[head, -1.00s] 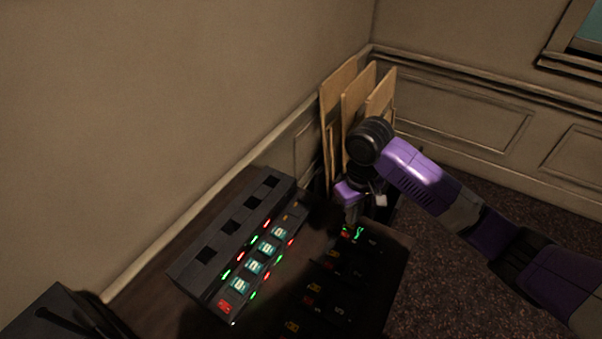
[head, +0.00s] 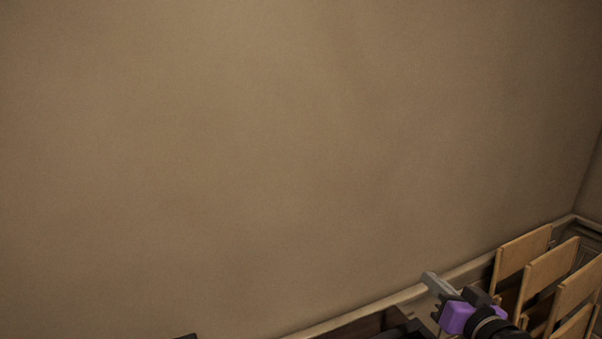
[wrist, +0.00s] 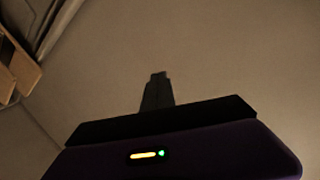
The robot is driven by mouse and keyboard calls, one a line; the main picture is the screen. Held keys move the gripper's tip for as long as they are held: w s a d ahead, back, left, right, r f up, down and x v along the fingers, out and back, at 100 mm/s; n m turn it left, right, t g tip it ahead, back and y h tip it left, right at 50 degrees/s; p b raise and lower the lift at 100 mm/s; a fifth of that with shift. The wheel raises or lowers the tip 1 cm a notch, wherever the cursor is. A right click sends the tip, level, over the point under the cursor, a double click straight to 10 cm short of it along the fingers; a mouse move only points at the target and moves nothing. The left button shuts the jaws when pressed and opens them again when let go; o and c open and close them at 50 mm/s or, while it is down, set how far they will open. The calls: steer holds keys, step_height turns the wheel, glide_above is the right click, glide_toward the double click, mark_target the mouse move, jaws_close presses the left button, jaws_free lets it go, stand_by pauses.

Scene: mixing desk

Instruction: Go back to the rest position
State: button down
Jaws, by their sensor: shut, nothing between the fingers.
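My gripper (head: 436,288) is at the lower right of the head view, with a purple body and grey fingers, raised in front of the wall. It is shut and empty. In the wrist view its dark fingers (wrist: 157,92) point up together against the plain wall, with nothing between them. Only a dark sliver of the desk area shows along the bottom edge of the head view; the mixing desk's controls are out of sight.
Several wooden chairs (head: 545,280) stand at the lower right, close to my gripper. A wooden piece (wrist: 18,66) also shows at the left of the wrist view. The beige wall (head: 260,150) fills most of the head view, with a pale rail low along it.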

steer(key=s+a+r+m+t+h, duration=0.2)
steer(key=s+a+r+m+t, duration=0.1)
steer(key=s, duration=0.2)
steer(key=s+a+f+n+g, duration=0.1)
steer(key=s+f, duration=0.4)
steer(key=s, duration=0.8)
steer(key=s+a+f+n+g+b, duration=0.1)
steer(key=s+f, duration=0.4)
steer(key=s, duration=0.8)
steer(key=s+a+f+n+g+b, duration=0.1)
steer(key=s+a+f+n+g, duration=0.1)
steer(key=s, duration=1.1)
step_height(320, 180, down, 3)
steer(key=shift+s+a+f+n+y, duration=0.2)
steer(key=shift+s+a+n+y, duration=0.3)
steer(key=shift+a, duration=0.7)
steer(key=shift+w, duration=0.15)
steer(key=shift+a, duration=0.1)
